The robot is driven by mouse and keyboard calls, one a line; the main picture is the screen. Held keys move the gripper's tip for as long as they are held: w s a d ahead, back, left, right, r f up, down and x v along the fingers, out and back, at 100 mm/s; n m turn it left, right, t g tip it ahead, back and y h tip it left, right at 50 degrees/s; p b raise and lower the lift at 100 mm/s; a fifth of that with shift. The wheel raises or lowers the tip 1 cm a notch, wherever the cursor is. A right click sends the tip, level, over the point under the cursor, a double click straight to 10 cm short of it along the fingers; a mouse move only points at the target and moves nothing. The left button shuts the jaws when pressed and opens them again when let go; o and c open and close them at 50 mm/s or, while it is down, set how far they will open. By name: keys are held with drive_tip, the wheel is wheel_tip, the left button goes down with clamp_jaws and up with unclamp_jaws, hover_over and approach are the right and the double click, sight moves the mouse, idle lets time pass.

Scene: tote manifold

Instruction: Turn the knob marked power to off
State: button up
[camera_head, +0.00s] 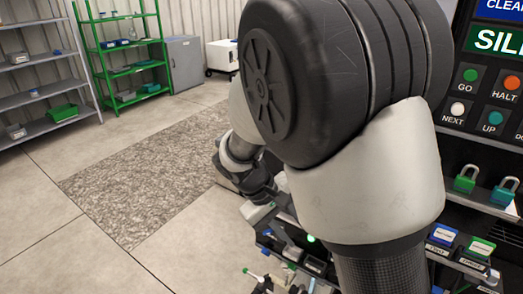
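I cannot make out a knob marked power in the head view. My own arm fills the middle and hides much of the equipment behind it. The dark end of my arm with my gripper (262,188) shows small, left of the big white link. Its fingers are too small and covered to tell open from shut. Below it stands a dark unit with small labelled parts and a lit green lamp (311,238). The labels on it are too small to read.
At the right is a black panel with GO (469,76), HALT (511,83), NEXT (457,108) and UP (494,119) buttons. Green (465,184) and teal (502,195) padlocks sit below it. Grey (38,97) and green (133,71) shelves stand far left. The floor at left is clear.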

drive_tip(key=w+a+f+n+t+h+b, duration=0.2)
drive_tip(key=w+a+f+n+h+b, duration=0.15)
drive_tip(key=f, duration=0.55)
drive_tip(key=w+a+f+n+t+h+b, duration=0.2)
drive_tip(key=a+f+n+t, duration=0.15)
drive_tip(key=f, duration=0.55)
drive_tip(key=n+t+y+b, duration=0.2)
drive_tip(key=n+t+b, duration=0.1)
drive_tip(key=n+t, duration=0.5)
approach(266, 234)
drive_tip(key=shift+m+t+h, duration=0.25)
drive_tip(key=shift+m+t, duration=0.05)
drive_tip(key=shift+t, duration=0.15)
drive_tip(key=x, duration=0.2)
drive_tip(key=b+x, duration=0.1)
drive_tip(key=x, duration=0.2)
drive_tip(key=f+b+x, duration=0.1)
drive_tip(key=x, duration=0.2)
drive_tip(key=shift+w, duration=0.1)
clamp_jaws()
